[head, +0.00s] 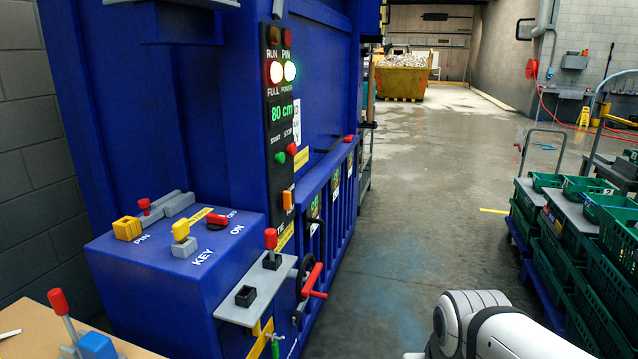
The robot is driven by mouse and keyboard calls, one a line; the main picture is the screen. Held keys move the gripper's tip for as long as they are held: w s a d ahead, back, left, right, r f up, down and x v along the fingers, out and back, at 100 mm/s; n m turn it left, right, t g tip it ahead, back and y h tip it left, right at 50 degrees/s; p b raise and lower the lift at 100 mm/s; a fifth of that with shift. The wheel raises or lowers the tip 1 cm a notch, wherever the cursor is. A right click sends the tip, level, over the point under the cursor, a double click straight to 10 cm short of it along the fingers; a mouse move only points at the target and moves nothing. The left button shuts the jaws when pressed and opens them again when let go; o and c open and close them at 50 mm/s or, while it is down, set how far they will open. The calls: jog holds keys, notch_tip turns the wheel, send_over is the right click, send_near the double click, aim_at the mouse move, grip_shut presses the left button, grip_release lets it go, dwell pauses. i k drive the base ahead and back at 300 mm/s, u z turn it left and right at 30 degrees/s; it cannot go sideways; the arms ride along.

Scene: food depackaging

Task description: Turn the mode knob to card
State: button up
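A blue machine (175,300) stands at the left. Its black control strip (277,120) carries lamps, a green "80 cm" display, a green START button, a red STOP button and, low down, an orange block-like control (287,200). I cannot read the word CARD anywhere, so I cannot tell for sure which control is the mode knob. On the machine's lower box, a red knob (217,220) sits by ON/OFF lettering, and a yellow key-like piece (184,242) stands by KEY. My white arm shows at the bottom right; my gripper is not in view.
A grey shelf (240,312) with a red-topped piece (270,240) juts from the machine, beside a red-handled wheel (312,280). Green crates (590,300) on carts stand at the right. The floor between is clear. A yellow skip (402,83) stands far back.

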aim_at(284, 198)
jog(key=u, duration=0.1)
jog(key=i, duration=1.15)
jog(key=u, duration=0.5)
jog(key=k, duration=0.9)
jog(key=u, duration=0.15)
jog(key=i, duration=0.9)
jog(key=z, duration=0.05)
